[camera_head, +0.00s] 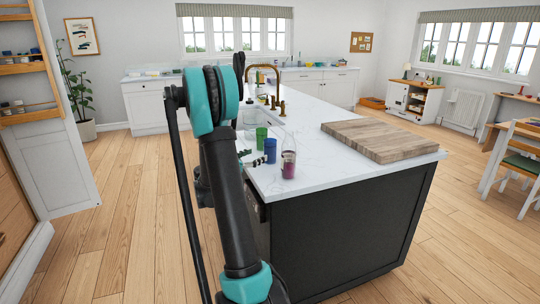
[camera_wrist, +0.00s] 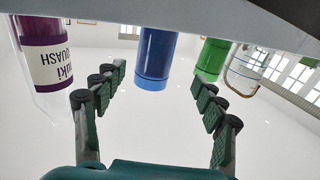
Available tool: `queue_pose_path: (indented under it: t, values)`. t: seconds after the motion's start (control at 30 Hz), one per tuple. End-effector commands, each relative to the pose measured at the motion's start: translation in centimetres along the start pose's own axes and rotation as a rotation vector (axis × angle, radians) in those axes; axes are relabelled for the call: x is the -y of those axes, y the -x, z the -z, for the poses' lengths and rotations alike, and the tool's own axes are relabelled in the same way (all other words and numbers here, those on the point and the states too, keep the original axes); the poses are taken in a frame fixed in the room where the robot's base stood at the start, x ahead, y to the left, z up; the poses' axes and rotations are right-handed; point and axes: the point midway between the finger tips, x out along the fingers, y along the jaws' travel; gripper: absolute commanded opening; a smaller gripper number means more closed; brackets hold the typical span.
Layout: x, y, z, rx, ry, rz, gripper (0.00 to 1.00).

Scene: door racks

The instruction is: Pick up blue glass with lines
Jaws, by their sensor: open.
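The blue glass (camera_head: 270,151) stands on the white island counter near its left edge. In the wrist view, which is upside down, the blue glass (camera_wrist: 156,55) shows ahead in the gap between my fingers, with line-like ridges around it. My gripper (camera_wrist: 160,82) is open and empty, with one finger on each side of the glass's line. I cannot tell whether the fingertips reach the glass. In the head view my gripper (camera_head: 258,160) is partly hidden by my arm, just left of the glass.
A green glass (camera_head: 262,138) stands behind the blue one and also shows in the wrist view (camera_wrist: 211,58). A clear bottle with a purple label (camera_head: 288,167) stands in front and to the right. A wooden board (camera_head: 380,140) lies further right. A brass tap (camera_head: 277,88) rises behind.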

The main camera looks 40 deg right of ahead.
Motion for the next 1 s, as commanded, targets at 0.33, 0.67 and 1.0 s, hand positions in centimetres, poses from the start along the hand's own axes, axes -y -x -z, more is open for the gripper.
queue_pose_path:
  t: [0.33, 0.67, 1.0]
  values:
    - [-0.3, -2.2, -0.1, 0.000, 0.000, -0.001, 0.71]
    - [-0.8, -6.1, -0.2, 0.000, 0.000, -0.001, 0.71]
    - [-0.8, -6.1, -0.2, 0.000, 0.000, 0.000, 0.53]
